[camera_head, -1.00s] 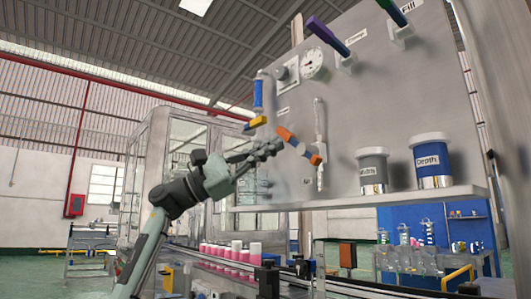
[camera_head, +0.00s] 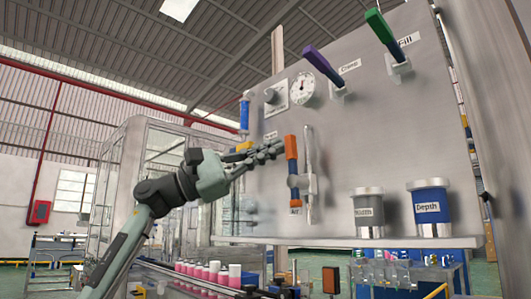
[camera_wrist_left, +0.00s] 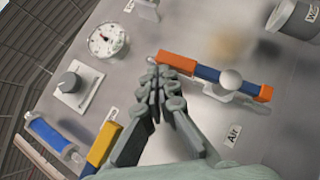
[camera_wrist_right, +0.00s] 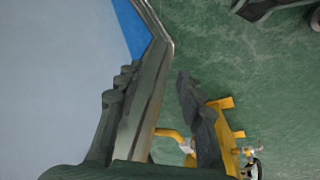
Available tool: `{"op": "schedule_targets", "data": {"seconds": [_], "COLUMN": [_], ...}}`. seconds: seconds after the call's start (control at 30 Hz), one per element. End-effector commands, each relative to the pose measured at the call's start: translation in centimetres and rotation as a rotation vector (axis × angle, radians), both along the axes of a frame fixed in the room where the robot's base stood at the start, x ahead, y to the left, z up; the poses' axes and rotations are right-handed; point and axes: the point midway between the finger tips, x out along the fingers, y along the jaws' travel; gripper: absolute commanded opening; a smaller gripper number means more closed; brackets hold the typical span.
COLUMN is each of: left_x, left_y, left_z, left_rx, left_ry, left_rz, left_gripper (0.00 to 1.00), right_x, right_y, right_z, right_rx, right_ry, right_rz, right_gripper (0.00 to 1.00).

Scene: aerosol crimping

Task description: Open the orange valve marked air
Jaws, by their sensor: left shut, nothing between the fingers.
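The valve handle (camera_head: 291,148), orange with a blue band, stands almost upright on the grey panel above the "Air" label (camera_head: 295,211). In the left wrist view the handle (camera_wrist_left: 211,74) runs across the picture, with its "Air" label (camera_wrist_left: 232,135) below. My left gripper (camera_head: 278,149) is shut and empty, its fingertips beside the handle's upper end. In the left wrist view the fingertips (camera_wrist_left: 160,72) are at or very near that end; contact is unclear. My right gripper (camera_wrist_right: 155,90) shows only in its own wrist view, fingers apart, low over the green floor.
The panel also carries a gauge (camera_head: 301,89), a purple lever (camera_head: 322,66), a green lever (camera_head: 381,32) and a blue-and-yellow valve (camera_head: 244,115) left of my left gripper. Two canisters stand on the panel's shelf (camera_head: 350,241). A yellow frame (camera_wrist_right: 233,135) is near my right gripper.

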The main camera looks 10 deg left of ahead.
Motion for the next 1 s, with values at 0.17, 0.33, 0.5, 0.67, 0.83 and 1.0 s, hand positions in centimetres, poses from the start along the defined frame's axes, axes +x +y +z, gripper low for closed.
{"op": "schedule_targets", "data": {"seconds": [0.17,0.33,0.5,0.67,0.83,1.0], "left_x": [-0.2,-0.3,-0.3,-0.3,-0.4,-1.2], "left_y": [-0.3,-0.4,-0.4,-0.4,-0.2,1.1], "left_z": [0.3,0.3,0.3,0.3,0.3,0.1], "left_rx": [-0.001,-0.001,-0.001,0.0,-0.001,0.0], "left_ry": [0.0,0.0,0.0,0.0,0.0,-0.002], "left_rz": [0.0,0.0,0.0,-0.001,0.0,0.0], "left_gripper": [0.0,0.0,0.0,0.0,0.0,0.0], "right_x": [-0.1,-0.2,-0.2,-0.2,-0.2,0.1], "right_y": [0.0,0.0,0.1,0.1,0.1,-0.1], "right_z": [-0.3,-0.4,-0.5,-0.4,-0.5,0.3], "right_rx": [0.002,0.003,0.003,0.003,0.002,-0.005], "right_ry": [0.001,0.004,0.003,0.003,0.004,-0.001], "right_rz": [0.0,-0.001,0.0,0.0,0.0,-0.001], "right_gripper": [0.38,0.38,0.38,0.38,0.38,0.38]}}
